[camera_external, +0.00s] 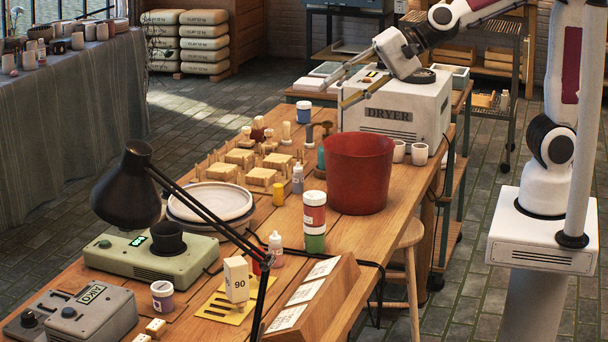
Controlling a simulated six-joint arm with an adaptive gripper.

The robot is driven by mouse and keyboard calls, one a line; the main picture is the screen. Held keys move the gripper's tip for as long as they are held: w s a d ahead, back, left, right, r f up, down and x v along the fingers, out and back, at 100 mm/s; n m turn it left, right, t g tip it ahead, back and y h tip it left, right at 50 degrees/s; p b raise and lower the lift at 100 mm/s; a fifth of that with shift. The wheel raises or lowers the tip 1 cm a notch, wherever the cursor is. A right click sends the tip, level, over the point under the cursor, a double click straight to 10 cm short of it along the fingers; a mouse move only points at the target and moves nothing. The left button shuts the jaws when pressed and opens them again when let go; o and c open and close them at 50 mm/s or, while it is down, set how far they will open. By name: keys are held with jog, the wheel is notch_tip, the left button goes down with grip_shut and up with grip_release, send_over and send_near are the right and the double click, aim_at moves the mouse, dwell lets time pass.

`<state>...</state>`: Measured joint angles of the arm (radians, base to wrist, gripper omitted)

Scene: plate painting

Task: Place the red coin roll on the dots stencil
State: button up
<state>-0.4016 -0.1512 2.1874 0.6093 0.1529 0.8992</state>
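My gripper (333,95) is in the air at the back right of the workbench, in front of the dryer. Its two long fingers are apart, with nothing between them. A small dark red piece (258,130) stands among small upright pieces at the back of the bench; it may be the red coin roll, but it is too small to be sure. I cannot make out a stencil with dots.
A large red bucket (358,175) stands at the bench's right side, near the white dryer (398,110). A red-labelled jar (314,213) sits on a green one. A black lamp (128,185) reaches across the front. Pegged wooden blocks (262,177) and white plates (210,200) fill the middle.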

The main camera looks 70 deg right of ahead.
jog(key=s+d+f+n+g+h, duration=0.2)
jog(key=s+d+n, duration=0.4)
jog(key=s+d, duration=0.5)
jog(key=s+d+f+n+g+h, duration=0.2)
jog(key=s+d+f+n, duration=0.3)
jog(key=s+d, duration=0.6)
jog(key=shift+s+d+f+n+h, duration=0.2)
jog(key=shift+s+n+h, duration=0.4)
jog(key=shift+s, duration=0.55)
